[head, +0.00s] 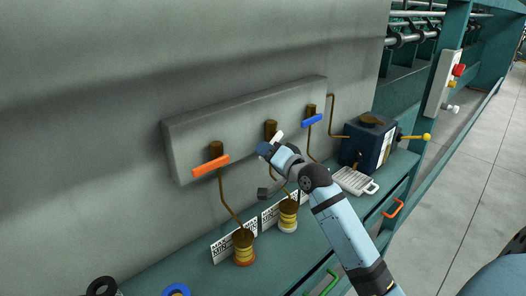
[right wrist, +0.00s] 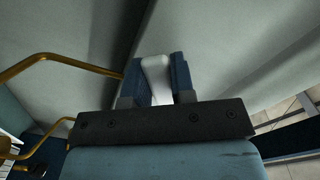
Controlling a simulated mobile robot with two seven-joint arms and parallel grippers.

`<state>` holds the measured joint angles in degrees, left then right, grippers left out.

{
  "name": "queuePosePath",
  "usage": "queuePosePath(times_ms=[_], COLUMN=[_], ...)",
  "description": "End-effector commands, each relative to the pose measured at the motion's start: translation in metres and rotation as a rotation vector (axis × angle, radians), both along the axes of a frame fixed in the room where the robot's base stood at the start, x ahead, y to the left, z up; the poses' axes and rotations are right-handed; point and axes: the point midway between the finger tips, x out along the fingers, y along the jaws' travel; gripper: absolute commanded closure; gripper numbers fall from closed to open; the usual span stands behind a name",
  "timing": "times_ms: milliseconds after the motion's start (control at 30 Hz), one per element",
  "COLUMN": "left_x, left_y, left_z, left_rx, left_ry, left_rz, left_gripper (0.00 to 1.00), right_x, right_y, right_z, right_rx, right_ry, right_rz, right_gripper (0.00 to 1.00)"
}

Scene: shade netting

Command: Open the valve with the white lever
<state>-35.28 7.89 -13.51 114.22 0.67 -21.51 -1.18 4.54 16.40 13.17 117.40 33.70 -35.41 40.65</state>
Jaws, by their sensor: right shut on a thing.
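The white lever (head: 278,137) sits on the middle brown valve (head: 270,128) of the grey wall panel (head: 185,137). In the right wrist view the white lever (right wrist: 157,78) stands between the two blue fingers. My right gripper (head: 266,150) is shut on it, and the gripper hides part of the lever and valve in the head view. The valve to the left has an orange lever (head: 210,166), and the one to the right has a blue lever (head: 312,120). My left gripper is not in view.
A dark blue box (head: 366,143) with a yellow-knobbed lever (head: 426,137) and a white slotted tray (head: 354,181) are to the right. Copper pipes run down from the valves.

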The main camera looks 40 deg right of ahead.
Motion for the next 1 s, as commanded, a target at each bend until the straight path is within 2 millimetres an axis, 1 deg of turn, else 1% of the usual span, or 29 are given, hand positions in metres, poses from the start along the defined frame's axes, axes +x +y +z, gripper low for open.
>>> queuePosePath(times_ms=[33,200,500,700,1000], left_x=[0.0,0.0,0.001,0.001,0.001], left_y=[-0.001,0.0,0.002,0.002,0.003], left_z=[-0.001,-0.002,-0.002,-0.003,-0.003], left_rx=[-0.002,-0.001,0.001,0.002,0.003], left_ry=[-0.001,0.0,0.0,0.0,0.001], left_rz=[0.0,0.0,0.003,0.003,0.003], left_gripper=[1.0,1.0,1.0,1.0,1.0], right_x=[0.0,0.0,0.001,0.002,0.002], right_y=[-0.002,-0.008,-0.02,-0.024,-0.028], right_z=[-0.004,-0.01,-0.017,-0.019,-0.02], right_rx=[-0.048,-0.208,-0.438,-0.537,-0.6], right_ry=[0.001,-0.013,-0.032,-0.041,-0.047], right_rz=[0.001,0.001,0.0,0.0,-0.001], right_gripper=[1.0,1.0,1.0,1.0,1.0])
